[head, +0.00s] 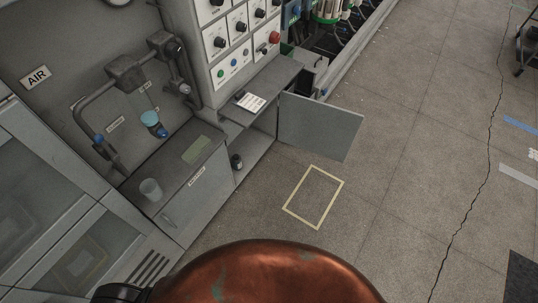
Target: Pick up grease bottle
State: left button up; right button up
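A small dark bottle (237,162) with a pale label stands in the low open compartment under the control panel. It is small in the picture, and I cannot read its label, so I cannot be sure it is the grease bottle. The compartment's grey door (320,126) stands open to the right. Neither of my grippers is in view.
A grey cabinet (175,185) with a cup (151,188) and a greenish pad (196,149) on top stands left of the compartment. A shelf (275,85) juts out above it. Floor around the yellow taped rectangle (341,181) is clear.

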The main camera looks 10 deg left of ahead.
aim_at(237, 163)
jog(key=z, duration=0.75)
jog(key=i, duration=1.95)
jog(key=u, duration=1.05)
jog(key=i, duration=0.75)
jog(key=u, duration=0.75)
